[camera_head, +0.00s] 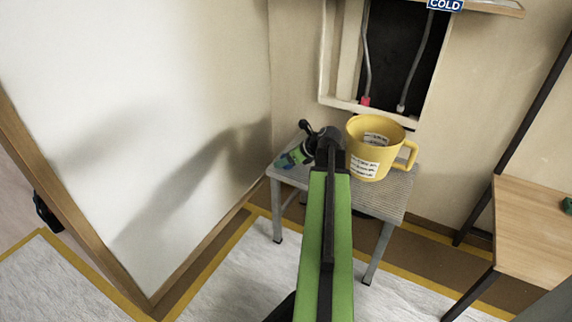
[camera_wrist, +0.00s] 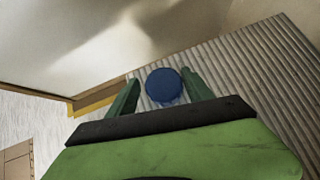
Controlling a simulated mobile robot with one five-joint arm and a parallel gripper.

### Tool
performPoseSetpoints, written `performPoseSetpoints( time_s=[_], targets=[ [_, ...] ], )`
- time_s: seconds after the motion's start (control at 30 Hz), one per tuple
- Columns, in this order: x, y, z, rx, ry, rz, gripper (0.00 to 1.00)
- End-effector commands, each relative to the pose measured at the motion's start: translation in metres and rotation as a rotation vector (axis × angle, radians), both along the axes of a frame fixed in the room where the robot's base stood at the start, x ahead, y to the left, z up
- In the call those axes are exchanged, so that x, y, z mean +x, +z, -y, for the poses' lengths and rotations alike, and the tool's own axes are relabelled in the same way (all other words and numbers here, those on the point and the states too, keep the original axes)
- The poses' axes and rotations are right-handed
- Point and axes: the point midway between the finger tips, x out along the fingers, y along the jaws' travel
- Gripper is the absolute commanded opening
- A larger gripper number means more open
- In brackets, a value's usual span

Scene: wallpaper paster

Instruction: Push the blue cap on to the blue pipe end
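The blue cap (camera_wrist: 164,85) shows in the wrist view as a round disc between the two green fingers of my gripper (camera_wrist: 160,80). The fingers stand apart on either side of it, with a narrow gap at the left and almost none at the right. No firm grip is visible. In the head view my gripper (camera_head: 293,158) is low over the left end of the grey stool (camera_head: 383,197), with a patch of blue beside it. Two pipes hang in the dark wall opening; the right one (camera_head: 401,107) has a greyish lower end. No blue pipe end can be made out.
A yellow mug (camera_head: 364,160) with white labels stands on the stool, close right of my arm. The left pipe has a red-pink end (camera_head: 365,101). A COLD sign (camera_head: 445,4) is above the opening (camera_head: 400,50). A wooden table (camera_head: 540,225) stands at right.

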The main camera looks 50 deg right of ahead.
Motion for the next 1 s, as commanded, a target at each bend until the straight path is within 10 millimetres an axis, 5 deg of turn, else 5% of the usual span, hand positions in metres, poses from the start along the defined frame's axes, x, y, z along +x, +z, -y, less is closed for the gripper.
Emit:
performPoseSetpoints(
  time_s=[0.4, 0.73, 1.0],
  targets=[
    [-0.007, 0.000, 0.009, 0.000, -0.014, 0.000, 0.05],
    [-0.007, 0.009, 0.010, 0.000, -0.016, 0.000, 0.05],
    [-0.008, 0.060, 0.010, 0.000, -0.016, 0.000, 0.05]
  ],
)
